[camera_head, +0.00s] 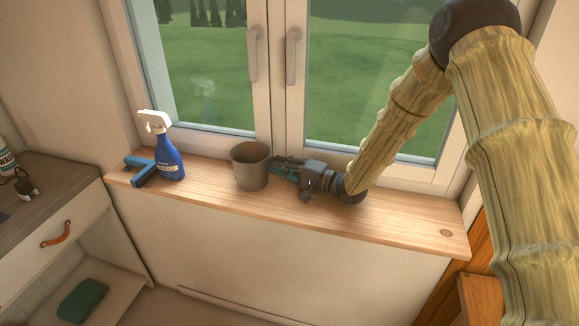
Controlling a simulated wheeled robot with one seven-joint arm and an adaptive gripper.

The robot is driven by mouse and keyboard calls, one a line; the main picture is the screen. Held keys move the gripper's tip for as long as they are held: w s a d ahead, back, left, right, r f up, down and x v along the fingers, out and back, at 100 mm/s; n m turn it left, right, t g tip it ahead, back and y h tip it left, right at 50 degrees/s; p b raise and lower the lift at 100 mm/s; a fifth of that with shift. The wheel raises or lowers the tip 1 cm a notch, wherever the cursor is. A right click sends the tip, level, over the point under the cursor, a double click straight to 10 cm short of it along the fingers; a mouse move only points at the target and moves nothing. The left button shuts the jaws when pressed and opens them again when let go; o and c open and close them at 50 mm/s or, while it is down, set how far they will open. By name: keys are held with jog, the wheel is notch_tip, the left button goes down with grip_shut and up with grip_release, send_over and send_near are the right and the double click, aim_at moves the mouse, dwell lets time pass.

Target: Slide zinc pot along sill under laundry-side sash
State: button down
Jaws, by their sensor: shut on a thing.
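The zinc pot (250,170) is a grey-brown, empty-looking tapered pot. It stands upright on the wooden sill (400,222), in front of the middle of the two-sash window. My gripper (278,170) reaches in from the right, low over the sill, and is shut on the pot's right side. The fingertips are partly hidden behind the pot, so the exact contact is hard to see. The left sash (187,125) and the right sash (385,158) both look closed, with upright handles at the centre.
A blue spray bottle (169,158) with a white head stands on the left part of the sill. A blue squeegee-like tool (142,171) lies beside it. Sill right of my gripper is bare. A counter with a drawer (42,245) with a leather pull stands at left.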

aim_at(247, 171)
jog(key=shift+a, duration=0.15)
jog(key=a, duration=0.3)
jog(key=s+a, duration=0.1)
jog(key=a, duration=0.2)
jog(key=s+a, duration=0.1)
jog(key=a, duration=0.2)
jog(key=shift+s+a, duration=0.2)
jog(key=shift+a, duration=0.1)
